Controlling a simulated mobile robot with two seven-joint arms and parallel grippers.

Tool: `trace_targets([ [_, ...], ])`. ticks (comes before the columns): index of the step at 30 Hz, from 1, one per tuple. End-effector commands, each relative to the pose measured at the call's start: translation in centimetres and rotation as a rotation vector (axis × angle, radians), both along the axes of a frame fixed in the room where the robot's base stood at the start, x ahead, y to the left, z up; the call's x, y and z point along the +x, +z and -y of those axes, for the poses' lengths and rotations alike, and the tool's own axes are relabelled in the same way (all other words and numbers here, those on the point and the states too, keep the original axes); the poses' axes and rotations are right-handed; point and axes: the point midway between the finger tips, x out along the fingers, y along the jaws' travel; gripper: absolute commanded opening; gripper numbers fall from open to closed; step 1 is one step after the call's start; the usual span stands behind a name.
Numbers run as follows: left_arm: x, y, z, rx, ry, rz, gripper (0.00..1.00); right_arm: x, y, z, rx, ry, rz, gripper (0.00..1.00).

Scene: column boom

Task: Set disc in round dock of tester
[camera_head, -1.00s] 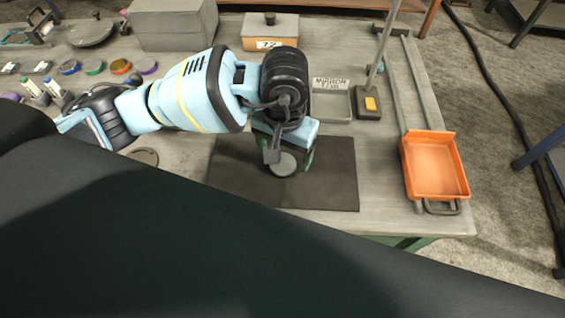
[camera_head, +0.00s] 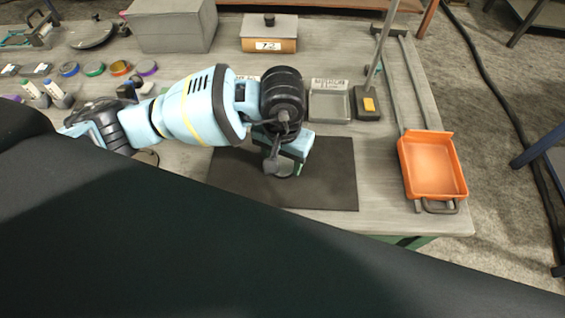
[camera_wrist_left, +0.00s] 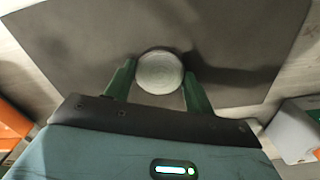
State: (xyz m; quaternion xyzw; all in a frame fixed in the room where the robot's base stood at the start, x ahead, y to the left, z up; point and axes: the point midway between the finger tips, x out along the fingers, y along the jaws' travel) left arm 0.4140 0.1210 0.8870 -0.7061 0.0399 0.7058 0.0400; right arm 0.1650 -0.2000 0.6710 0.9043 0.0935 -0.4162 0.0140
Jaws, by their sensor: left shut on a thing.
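The disc (camera_wrist_left: 160,72) is pale grey and round. In the left wrist view it sits between the two green fingers of my left gripper (camera_wrist_left: 158,85), which is shut on it. In the head view the disc (camera_head: 285,169) is partly hidden by the wrist parts above it, and the left gripper (camera_head: 284,164) is over the dark mat (camera_head: 330,185). I cannot tell its exact height above the mat. I cannot make out a tester with a round dock for certain. My right gripper is not in view.
An orange tray (camera_head: 432,165) lies at the table's right edge. A labelled grey tray (camera_head: 330,103) and a stand with a yellow button (camera_head: 369,104) are behind the mat. A lidded box (camera_head: 269,35) and a grey case (camera_head: 171,25) stand farther back. The mat's right part is clear.

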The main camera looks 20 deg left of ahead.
Motion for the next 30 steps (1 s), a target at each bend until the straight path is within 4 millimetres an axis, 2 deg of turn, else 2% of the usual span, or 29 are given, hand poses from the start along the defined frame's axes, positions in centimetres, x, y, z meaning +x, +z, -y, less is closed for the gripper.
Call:
trace_targets([
  [11, 0.1, 0.6, 0.0, -0.001, -0.001, 0.003, 0.15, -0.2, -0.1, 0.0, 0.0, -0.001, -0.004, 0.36],
  [14, 0.1, 1.3, 0.0, -0.002, -0.001, 0.005, 0.15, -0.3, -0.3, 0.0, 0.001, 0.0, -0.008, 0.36],
  [19, 0.2, 3.7, 0.0, -0.002, -0.001, 0.006, 0.15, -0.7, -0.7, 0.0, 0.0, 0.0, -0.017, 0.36],
  [30, -8.8, 4.3, 2.6, -0.003, -0.009, -0.001, 0.15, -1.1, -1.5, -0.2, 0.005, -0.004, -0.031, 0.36],
])
